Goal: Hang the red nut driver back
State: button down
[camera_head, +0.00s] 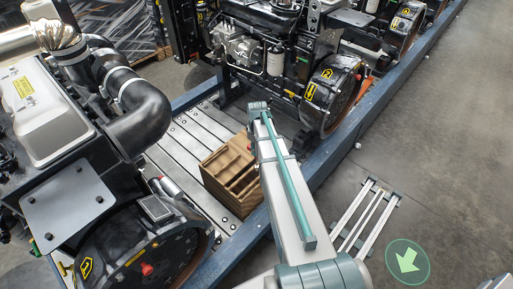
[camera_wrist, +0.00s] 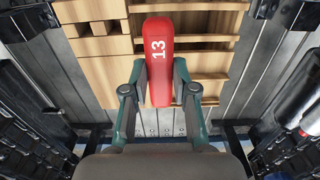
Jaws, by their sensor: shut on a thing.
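The red nut driver (camera_wrist: 158,62) shows in the wrist view as a red handle with a white "13", lying between the fingers of my gripper (camera_wrist: 160,92). My gripper is shut on this handle. The driver's shaft is hidden. A wooden rack (camera_wrist: 98,73) with slats and slots lies behind the handle in the wrist view. In the head view the wooden rack (camera_head: 228,168) stands on the grey slatted platform, left of my arm. My arm hides the gripper there. I cannot tell whether the driver touches the rack.
Black diesel engines stand on both sides of the rack, one on the left (camera_head: 130,240) and one behind (camera_head: 275,55). The platform (camera_head: 180,150) has a blue edge beam (camera_head: 330,150). Bare floor lies to the right, with a pale metal frame (camera_head: 365,215) on it.

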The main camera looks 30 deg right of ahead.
aim_at(257, 166)
jog(key=shift+f+b, duration=3)
jog(key=shift+f, duration=2.9)
jog(key=shift+f+b, duration=0.3)
jog(key=shift+f, duration=0.35)
jog(key=c, duration=0.8)
grip_release()
jog(key=shift+c, duration=0.2)
jog(key=shift+o, duration=0.2)
jog(key=o, duration=0.3)
jog(key=shift+r+p, duration=0.95)
jog(key=shift+r, duration=0.85)
jog(key=shift+r+p, duration=1.6)
jog(key=shift+r, duration=1.4)
